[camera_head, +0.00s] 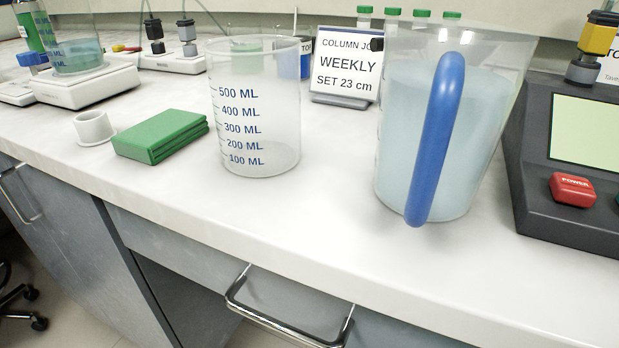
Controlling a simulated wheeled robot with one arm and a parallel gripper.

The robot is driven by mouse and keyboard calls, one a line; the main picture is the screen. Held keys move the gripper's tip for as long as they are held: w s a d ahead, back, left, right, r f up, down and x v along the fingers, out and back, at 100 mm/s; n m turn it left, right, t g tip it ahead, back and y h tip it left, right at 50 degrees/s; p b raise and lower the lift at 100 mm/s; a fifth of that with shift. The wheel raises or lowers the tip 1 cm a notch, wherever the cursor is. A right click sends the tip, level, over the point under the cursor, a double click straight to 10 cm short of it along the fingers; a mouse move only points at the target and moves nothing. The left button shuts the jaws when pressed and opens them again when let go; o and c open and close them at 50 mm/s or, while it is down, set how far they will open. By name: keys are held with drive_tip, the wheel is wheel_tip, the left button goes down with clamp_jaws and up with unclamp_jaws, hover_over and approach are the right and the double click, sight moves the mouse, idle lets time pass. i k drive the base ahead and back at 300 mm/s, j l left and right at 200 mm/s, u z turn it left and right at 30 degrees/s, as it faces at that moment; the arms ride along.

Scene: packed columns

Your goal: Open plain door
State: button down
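The front at the lower middle (205,254) has a metal bar handle (285,322) that sticks out below the counter edge. Both look closed. No label shows on either, and I cannot tell which one is the plain door. Their lower parts are cut off or out of view. My gripper is not in view.
The counter (150,200) holds an empty beaker (265,140), a blue-handled jug (400,140) of pale liquid, a green block (160,136), a white cup (94,127), a sign (345,68) and a device (545,170). Chair wheels (38,322) stand at the lower left.

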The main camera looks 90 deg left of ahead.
sight(79, 222)
drive_tip(key=k+u, duration=0.2)
drive_tip(key=u, duration=4)
